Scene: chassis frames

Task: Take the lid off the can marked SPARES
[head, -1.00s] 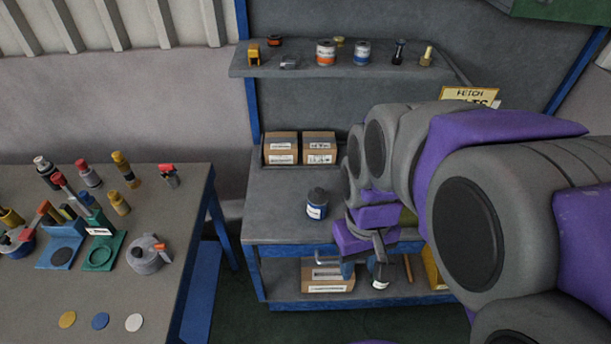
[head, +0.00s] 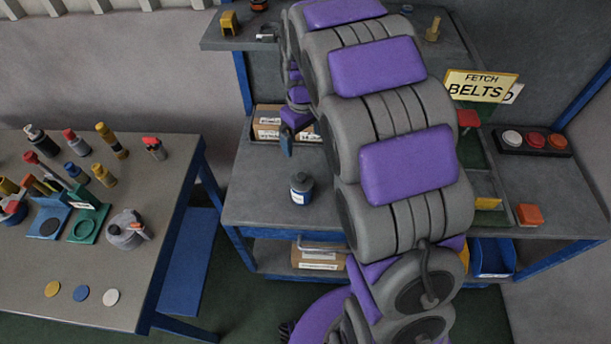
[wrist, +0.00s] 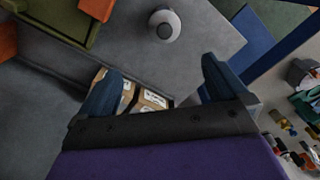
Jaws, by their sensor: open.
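A small can (head: 301,187) with a dark top and a blue and white label stands upright on the grey workbench (head: 255,205). Its label is too small to read. In the wrist view a round grey-white thing with a dark centre, seen from above, looks like the same can (wrist: 164,25). My gripper (head: 290,135) is above and behind the can, near the cardboard boxes, and is partly hidden by my arm. In the wrist view my gripper (wrist: 161,72) has its two blue fingers wide apart with nothing between them. The can is beyond the fingertips, not touching.
Cardboard boxes (head: 268,125) stand at the bench's back, below a shelf (head: 222,38) partly covered by my arm. A "FETCH BELTS" sign (head: 481,86) and a button panel (head: 535,141) are at right. The left table (head: 85,262) holds several bottles and tools.

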